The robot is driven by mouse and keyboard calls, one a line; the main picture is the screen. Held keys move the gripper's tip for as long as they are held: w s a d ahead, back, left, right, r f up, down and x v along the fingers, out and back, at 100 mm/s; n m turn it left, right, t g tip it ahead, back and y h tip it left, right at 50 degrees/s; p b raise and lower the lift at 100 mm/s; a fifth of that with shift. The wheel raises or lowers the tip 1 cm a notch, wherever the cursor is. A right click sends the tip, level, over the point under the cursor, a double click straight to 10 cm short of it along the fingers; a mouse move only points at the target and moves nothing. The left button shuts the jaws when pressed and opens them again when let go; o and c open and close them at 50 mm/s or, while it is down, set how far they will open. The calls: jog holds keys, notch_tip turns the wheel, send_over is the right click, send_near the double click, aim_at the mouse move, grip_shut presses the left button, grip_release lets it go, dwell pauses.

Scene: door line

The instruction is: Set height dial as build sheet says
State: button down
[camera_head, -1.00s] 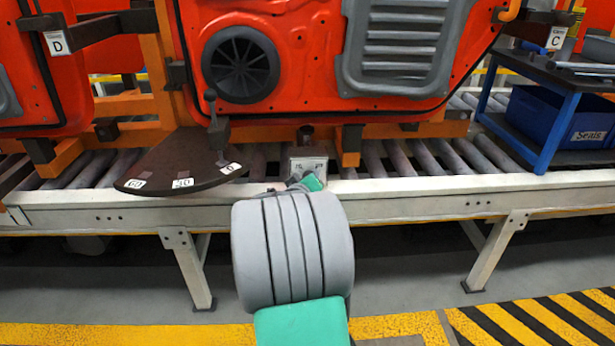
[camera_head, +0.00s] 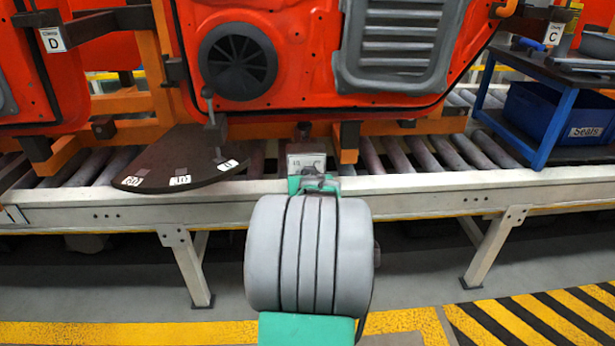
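A small pale metal box (camera_head: 305,161) with dark markings stands at the conveyor's near edge, below the orange-red door. It looks like the height dial's housing, but its markings are too small to read and its pointer is not clear. My gripper (camera_head: 315,184) is right in front of the box and overlaps its lower part. My own arm hides most of the gripper, so its fingers and any contact with the box cannot be made out. No build sheet is readable in this view.
A dark fan-shaped plate (camera_head: 165,160) with white number labels and an upright lever (camera_head: 213,122) is to the left. Signs D (camera_head: 54,39) and C (camera_head: 555,34) mark clamps. A blue Seals bin (camera_head: 545,118) sits on the right trolley. The conveyor rail (camera_head: 440,185) runs across.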

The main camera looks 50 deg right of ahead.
dwell(0.4)
jog(key=c, duration=0.9)
grip_release()
jog(key=p+v, duration=0.1)
jog(key=v, duration=0.6)
jog(key=shift+s+a+p, duration=0.2)
jog(key=shift+a+p, duration=0.05)
jog(key=shift+p, duration=0.15)
jog(key=shift+r, duration=0.15)
